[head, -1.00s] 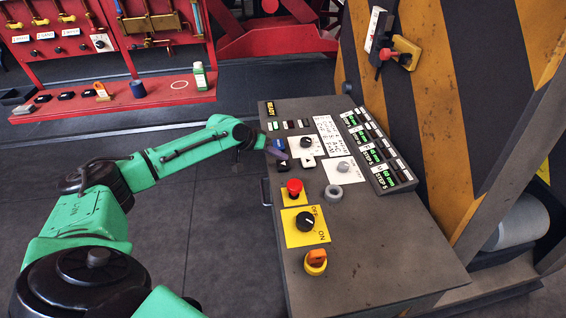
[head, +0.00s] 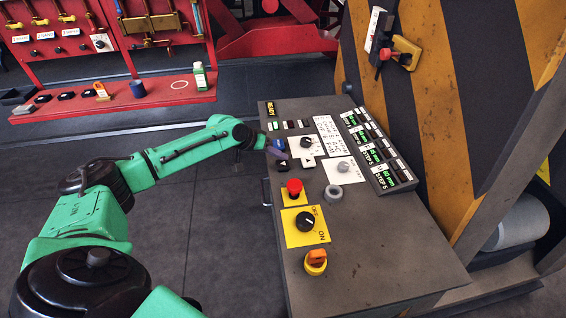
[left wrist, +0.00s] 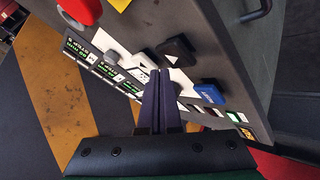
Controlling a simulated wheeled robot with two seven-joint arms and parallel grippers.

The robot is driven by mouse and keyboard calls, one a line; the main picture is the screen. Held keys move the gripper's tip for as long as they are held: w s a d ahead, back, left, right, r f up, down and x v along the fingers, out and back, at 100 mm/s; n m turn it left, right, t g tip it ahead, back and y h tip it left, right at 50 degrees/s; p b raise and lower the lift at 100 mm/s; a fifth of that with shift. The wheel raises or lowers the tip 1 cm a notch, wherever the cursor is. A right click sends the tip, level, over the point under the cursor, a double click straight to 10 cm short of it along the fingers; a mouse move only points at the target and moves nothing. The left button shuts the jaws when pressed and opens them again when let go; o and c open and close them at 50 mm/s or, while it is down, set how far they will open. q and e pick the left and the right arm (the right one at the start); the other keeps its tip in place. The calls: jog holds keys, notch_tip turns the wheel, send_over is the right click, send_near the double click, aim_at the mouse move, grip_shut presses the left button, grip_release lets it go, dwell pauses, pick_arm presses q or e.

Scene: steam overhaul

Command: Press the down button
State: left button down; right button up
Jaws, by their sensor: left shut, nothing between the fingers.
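The sloped grey control panel (head: 350,240) carries several buttons and knobs. A black button with a pale arrow (head: 282,163) sits near its left edge, beside a white button with a dark arrow (head: 308,162). In the left wrist view the black button (left wrist: 178,48) is just beyond the fingers, and a blue button (left wrist: 208,91) lies to their right. I cannot tell which arrow means down. My left gripper (head: 279,153) is shut and empty over these buttons; its dark fingers (left wrist: 158,74) partly hide the white button. Contact cannot be told. My right gripper is out of view.
A raised display strip (head: 378,152) runs along the panel's right side. Striped beams stand behind.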

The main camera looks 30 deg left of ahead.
aim_at(280, 165)
pick_arm(q)
jog(key=shift+f, duration=0.45)
jog(key=shift+f+b, duration=0.5)
jog(key=shift+f, duration=0.15)
dwell(0.5)
jog(key=shift+r, duration=0.15)
jog(key=shift+r+p, duration=0.95)
jog(key=shift+p, duration=0.2)
notch_tip(280, 165, up, 6)
jog(key=p, duration=0.5)
jog(key=shift+p, duration=0.4)
